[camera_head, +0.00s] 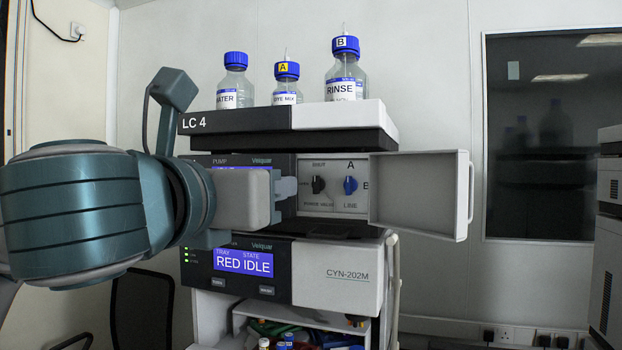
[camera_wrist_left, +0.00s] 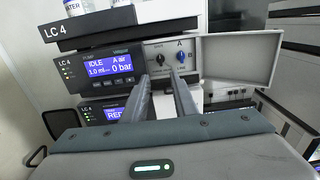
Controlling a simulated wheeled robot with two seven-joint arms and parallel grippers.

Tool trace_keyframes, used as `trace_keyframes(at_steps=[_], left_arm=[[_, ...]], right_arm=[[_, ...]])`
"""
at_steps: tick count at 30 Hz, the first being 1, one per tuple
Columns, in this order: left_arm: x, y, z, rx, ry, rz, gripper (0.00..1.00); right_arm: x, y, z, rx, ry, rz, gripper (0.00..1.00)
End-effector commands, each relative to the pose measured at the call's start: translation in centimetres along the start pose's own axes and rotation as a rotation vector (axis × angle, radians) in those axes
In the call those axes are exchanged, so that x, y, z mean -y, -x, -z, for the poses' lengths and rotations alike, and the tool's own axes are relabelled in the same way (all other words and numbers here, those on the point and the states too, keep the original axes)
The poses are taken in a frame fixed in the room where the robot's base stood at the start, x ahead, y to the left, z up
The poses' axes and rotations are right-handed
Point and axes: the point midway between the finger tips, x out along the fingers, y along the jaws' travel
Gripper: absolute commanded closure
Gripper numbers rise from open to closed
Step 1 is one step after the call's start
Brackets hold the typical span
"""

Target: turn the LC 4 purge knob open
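The LC 4 stack has its pump module door (camera_head: 420,195) swung open to the right. Behind it is a pale panel with a black knob (camera_head: 318,184) above a small label that seems to read purge valve. A blue knob (camera_head: 350,185) marked LINE, with A above and B to its right, sits beside it. My left gripper (camera_head: 288,188) is in front of the pump, left of the black knob in the head view. In the left wrist view its two fingers (camera_wrist_left: 161,80) stand apart and empty, pointing at the panel, with the black knob (camera_wrist_left: 160,60) beyond and between the tips. No contact is visible.
Bottles labelled WATER (camera_head: 235,85), A (camera_head: 287,85) and RINSE (camera_head: 345,75) stand on top. The pump display (camera_wrist_left: 108,65) reads IDLE, 0 bar. Below is a module (camera_head: 335,275) showing RED IDLE. A dark window (camera_head: 545,140) is at right.

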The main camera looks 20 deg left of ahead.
Motion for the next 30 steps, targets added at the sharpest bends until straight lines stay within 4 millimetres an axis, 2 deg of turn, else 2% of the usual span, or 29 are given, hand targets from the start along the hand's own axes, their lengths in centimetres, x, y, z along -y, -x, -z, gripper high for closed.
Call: trace_keyframes(at_steps=[25, 30], left_arm=[[0.0, -8.0, -0.4, -0.005, -0.002, -0.001, 0.74], [-0.1, -11.1, -0.2, -0.005, 0.000, -0.002, 0.74]], right_arm=[[-0.4, 8.7, 0.7, 0.001, 0.001, -0.002, 0.34], [-0.5, 10.0, 0.8, 0.001, 0.002, -0.004, 0.34]])
